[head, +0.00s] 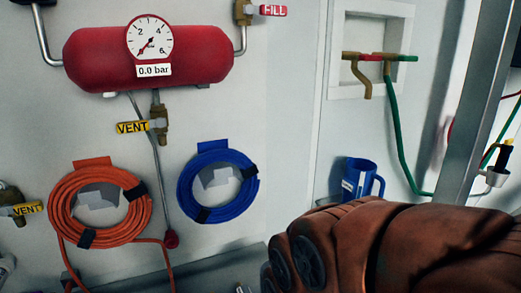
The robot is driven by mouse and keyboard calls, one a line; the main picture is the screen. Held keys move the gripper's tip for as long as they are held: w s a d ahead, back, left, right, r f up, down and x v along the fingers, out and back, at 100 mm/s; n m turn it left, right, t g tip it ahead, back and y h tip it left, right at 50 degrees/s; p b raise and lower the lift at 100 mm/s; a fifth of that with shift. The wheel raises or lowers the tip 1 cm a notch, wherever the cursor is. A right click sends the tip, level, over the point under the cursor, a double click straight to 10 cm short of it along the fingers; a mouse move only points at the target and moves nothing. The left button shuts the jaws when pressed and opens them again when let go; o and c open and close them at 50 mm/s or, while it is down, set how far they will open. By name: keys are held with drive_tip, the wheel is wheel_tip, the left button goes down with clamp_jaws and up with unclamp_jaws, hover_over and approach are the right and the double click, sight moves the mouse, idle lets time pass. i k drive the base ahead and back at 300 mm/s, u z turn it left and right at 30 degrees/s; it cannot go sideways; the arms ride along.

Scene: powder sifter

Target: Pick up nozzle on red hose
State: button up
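A coiled orange-red hose (66,212) hangs on the wall at the left, with dark straps around it. Two lengths of it run down out of the coil, and no nozzle shows on them. At the right edge, a thin red hose (451,128) is partly hidden behind a grey post. Near it, a small dark fitting with a yellow part (505,152) stands by a pale cup-like holder (495,178). I cannot tell whether this fitting is the nozzle or which hose it joins. My gripper is not in view.
A coiled blue hose (248,190) hangs right of the orange-red one, below a red tank (90,55) with a gauge. A blue mug (358,180) stands behind a bulky rust-coloured body (350,240). A green hose (395,125) and the grey post (478,90) are at the right.

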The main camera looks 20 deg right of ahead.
sight(503, 157)
drive_tip(key=z, duration=3.25)
drive_tip(key=i, duration=2.9)
drive_tip(key=u, duration=0.1)
